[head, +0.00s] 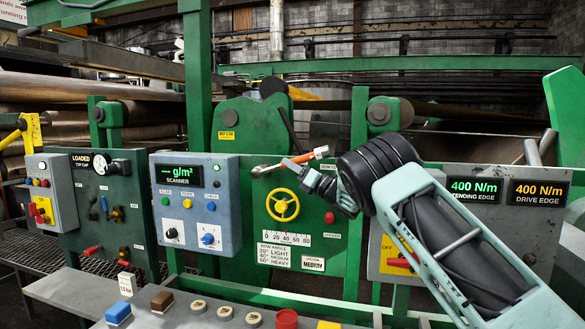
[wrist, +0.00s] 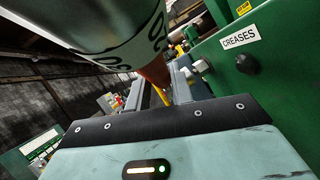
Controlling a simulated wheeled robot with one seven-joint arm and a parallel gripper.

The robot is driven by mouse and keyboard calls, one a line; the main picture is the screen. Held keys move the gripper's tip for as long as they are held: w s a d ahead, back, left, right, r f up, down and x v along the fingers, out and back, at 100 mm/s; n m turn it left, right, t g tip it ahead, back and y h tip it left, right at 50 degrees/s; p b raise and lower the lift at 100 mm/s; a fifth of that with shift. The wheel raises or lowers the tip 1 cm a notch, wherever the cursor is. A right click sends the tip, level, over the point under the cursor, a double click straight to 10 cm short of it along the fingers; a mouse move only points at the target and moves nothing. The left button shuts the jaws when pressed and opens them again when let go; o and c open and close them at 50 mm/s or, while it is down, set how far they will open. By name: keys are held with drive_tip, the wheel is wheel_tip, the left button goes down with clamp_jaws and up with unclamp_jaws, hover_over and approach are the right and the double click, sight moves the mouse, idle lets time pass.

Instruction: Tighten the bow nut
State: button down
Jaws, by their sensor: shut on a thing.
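In the head view, a wrench-like tool with an orange section (head: 303,158) lies nearly level in front of the green panel. It has a metal end at the left and a pale end at the right. My gripper (head: 311,177) is shut on it, just under the orange section. In the wrist view, a large pale cylinder with dark numerals (wrist: 112,30) and a brown-orange end fills the top, very close to the camera. I cannot make out the bow nut; the tool and arm hide part of the panel.
The green panel carries a yellow handwheel (head: 283,205), a 0–80 scale (head: 287,238) and a red button (head: 329,217). The scanner box (head: 195,204) stands left. Tension displays (head: 475,190) are behind my arm at right. A grey ledge with stamps and buttons (head: 226,313) runs along the front.

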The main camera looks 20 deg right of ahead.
drive_tip(key=shift+w+d+r+b, duration=0.1)
drive_tip(key=shift+w+d+b, duration=0.8)
drive_tip(key=shift+w, duration=0.45)
idle(0.3)
drive_tip(key=c, duration=1.9)
unclamp_jaws()
drive_tip(key=shift+d, duration=0.1)
clamp_jaws()
drive_tip(key=shift+s+d+f+m+t+b, duration=0.15)
drive_tip(key=shift+f+m+t+b, duration=0.65)
drive_tip(key=shift+b, duration=3.05)
drive_tip(key=shift+f+m+t+b, duration=0.5)
drive_tip(key=shift+f+t+b, duration=1.1)
drive_tip(key=shift+b, duration=2.35)
